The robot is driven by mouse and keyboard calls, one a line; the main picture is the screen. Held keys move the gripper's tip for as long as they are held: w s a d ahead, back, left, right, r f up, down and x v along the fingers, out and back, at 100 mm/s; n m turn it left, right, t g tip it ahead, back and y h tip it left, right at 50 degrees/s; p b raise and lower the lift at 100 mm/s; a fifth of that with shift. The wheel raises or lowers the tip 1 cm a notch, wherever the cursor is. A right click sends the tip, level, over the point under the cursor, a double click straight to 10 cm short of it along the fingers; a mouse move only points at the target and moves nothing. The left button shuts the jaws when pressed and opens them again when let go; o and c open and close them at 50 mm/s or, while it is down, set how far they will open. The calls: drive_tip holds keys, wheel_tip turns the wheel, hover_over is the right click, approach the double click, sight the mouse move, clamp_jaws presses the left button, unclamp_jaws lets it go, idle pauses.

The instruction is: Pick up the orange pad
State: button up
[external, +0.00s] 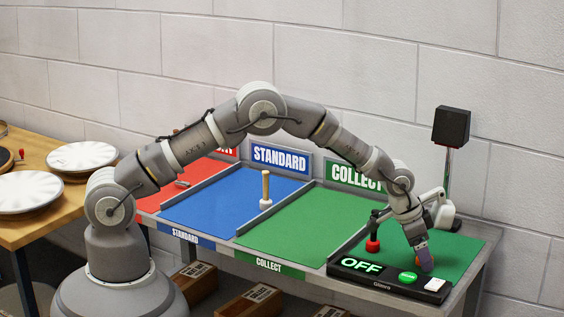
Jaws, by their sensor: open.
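My gripper (422,251) reaches down at the right end of the bench, over the black control panel.
A wooden peg (266,190) stands on the blue area. Low dividers separate the coloured areas.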

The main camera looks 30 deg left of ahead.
drive_tip(key=c, duration=1.2)
drive_tip(key=shift+o, duration=0.2)
drive_tip(key=shift+r, duration=0.15)
